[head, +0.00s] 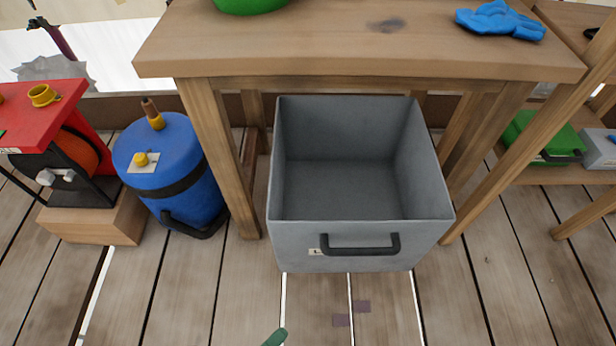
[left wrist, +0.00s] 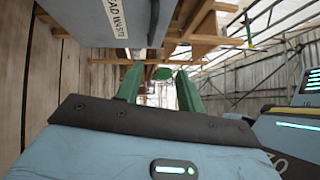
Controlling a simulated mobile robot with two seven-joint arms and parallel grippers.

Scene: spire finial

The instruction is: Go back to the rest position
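My left gripper shows best in the left wrist view (left wrist: 160,72). Its two green fingers stand apart with nothing held between them, so it is open. In the head view only a small green fingertip of it (head: 275,338) shows at the bottom edge, over the floor in front of the bin. The grey bin (head: 340,255) is empty and stands apart from the fingertip, ahead of it. Its labelled side (left wrist: 115,20) shows at the top left of the left wrist view. My right gripper is in neither view.
The wooden workbench (head: 350,55) stands over the back of the bin, with a green bowl (head: 248,5) and blue gloves (head: 500,20) on top. A blue tank (head: 180,150) and red machine (head: 40,110) stand left. The plank floor (head: 200,300) in front is clear.

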